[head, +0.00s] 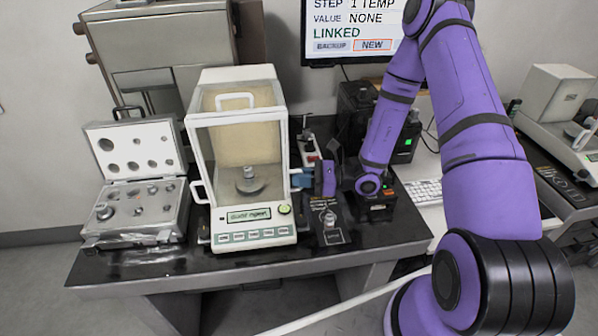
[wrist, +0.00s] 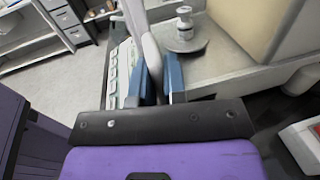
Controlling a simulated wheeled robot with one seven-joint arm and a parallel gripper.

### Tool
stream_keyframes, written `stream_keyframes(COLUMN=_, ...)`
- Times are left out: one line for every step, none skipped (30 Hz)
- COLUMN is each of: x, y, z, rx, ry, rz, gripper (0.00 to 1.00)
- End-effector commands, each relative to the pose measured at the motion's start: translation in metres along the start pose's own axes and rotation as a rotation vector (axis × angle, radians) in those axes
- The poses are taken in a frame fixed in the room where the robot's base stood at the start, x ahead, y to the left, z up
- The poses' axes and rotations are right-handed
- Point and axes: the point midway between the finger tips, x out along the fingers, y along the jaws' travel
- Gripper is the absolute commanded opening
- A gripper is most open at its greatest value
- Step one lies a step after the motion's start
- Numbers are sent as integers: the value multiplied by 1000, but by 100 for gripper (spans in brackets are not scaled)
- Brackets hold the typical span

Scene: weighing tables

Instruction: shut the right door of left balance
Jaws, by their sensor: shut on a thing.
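The left balance (head: 199,140) is a white, clear-walled case with a display and keys at its front. A metal weight (head: 249,172) stands on the round pan inside; it also shows in the wrist view (wrist: 184,17). My gripper (head: 302,180) is at the balance's right side, near the front. In the wrist view, its blue fingers (wrist: 160,82) are shut on the pale handle (wrist: 151,54) of the right door. The door's clear pane is hard to make out, and I cannot tell whether a gap is left at its edge.
An open weight case (head: 140,208) stands left of the balance. A small weight (head: 329,218) stands on the black table (head: 240,262) to the right. A monitor (head: 352,30) and black boxes are behind. Another balance (head: 553,95) is at far right.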

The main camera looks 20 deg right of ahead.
Motion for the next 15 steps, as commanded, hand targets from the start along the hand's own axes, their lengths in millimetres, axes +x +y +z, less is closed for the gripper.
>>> stream_keyframes(x=-1, y=4, z=0, rx=2, ry=0, rz=-1, gripper=0)
stream_keyframes(x=-2, y=5, z=0, rx=2, ry=0, rz=-1, gripper=0)
stream_keyframes(x=-2, y=6, z=0, rx=1, ry=0, rz=-1, gripper=0)
stream_keyframes(x=-2, y=7, z=0, rx=1, ry=-1, rz=-1, gripper=0)
stream_keyframes(x=-2, y=8, z=0, rx=1, ry=-1, rz=-1, gripper=0)
stream_keyframes(x=-2, y=8, z=0, rx=1, ry=-1, rz=0, gripper=0)
stream_keyframes(x=-2, y=9, z=0, rx=1, ry=0, rz=0, gripper=0)
stream_keyframes(x=-2, y=9, z=0, rx=1, ry=0, rz=1, gripper=0)
stream_keyframes(x=-2, y=9, z=0, rx=1, ry=0, rz=1, gripper=0)
stream_keyframes(x=-2, y=9, z=0, rx=2, ry=0, rz=1, gripper=0)
stream_keyframes(x=-2, y=10, z=0, rx=2, ry=0, rz=2, gripper=0)
stream_keyframes(x=-2, y=10, z=0, rx=2, ry=0, rz=2, gripper=0)
stream_keyframes(x=-2, y=10, z=0, rx=3, ry=0, rz=3, gripper=0)
stream_keyframes(x=-2, y=10, z=0, rx=3, ry=0, rz=3, gripper=0)
stream_keyframes(x=-2, y=10, z=-1, rx=4, ry=1, rz=3, gripper=21)
